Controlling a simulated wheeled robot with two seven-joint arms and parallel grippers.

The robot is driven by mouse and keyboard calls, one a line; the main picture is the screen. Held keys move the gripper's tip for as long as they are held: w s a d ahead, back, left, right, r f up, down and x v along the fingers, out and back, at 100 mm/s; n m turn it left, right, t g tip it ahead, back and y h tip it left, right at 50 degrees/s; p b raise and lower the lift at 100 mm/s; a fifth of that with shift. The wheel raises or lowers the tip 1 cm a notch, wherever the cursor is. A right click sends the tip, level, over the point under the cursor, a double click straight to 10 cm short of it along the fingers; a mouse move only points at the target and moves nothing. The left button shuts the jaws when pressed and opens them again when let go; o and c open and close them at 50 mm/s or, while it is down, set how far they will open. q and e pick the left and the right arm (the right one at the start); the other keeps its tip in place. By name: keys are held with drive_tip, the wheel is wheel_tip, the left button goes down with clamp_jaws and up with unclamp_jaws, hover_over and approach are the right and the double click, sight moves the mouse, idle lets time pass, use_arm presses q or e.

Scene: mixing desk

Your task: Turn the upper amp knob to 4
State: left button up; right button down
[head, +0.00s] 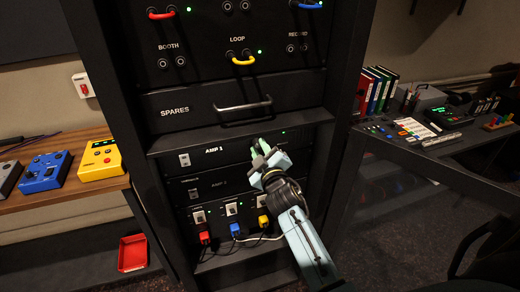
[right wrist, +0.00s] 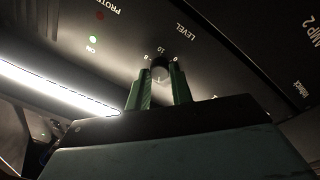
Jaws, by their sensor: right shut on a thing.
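The upper amp, labelled AMP 1 (head: 225,160), sits in the rack below the spares drawer. My right gripper (head: 264,150) reaches its front from the lower right and covers the knob in the head view. In the right wrist view the dark round knob (right wrist: 160,69) stands between the two green fingers of my right gripper (right wrist: 160,88), which are shut on it. The word LEVEL and small scale figures show around the knob, 10 among them. The knob's exact setting is too small to read. My left gripper is not in view.
AMP 2 (head: 219,184) is just below, with red, blue and yellow plugs (head: 235,229) and cables under it. The drawer handle (head: 243,105) sticks out above. The open rack door (head: 430,190) stands at the right.

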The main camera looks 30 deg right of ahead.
drive_tip(key=shift+n, duration=0.3)
drive_tip(key=c, duration=1.2)
unclamp_jaws()
drive_tip(key=shift+c, duration=0.2)
drive_tip(key=v, duration=1.3)
drive_tip(key=shift+s, duration=0.2)
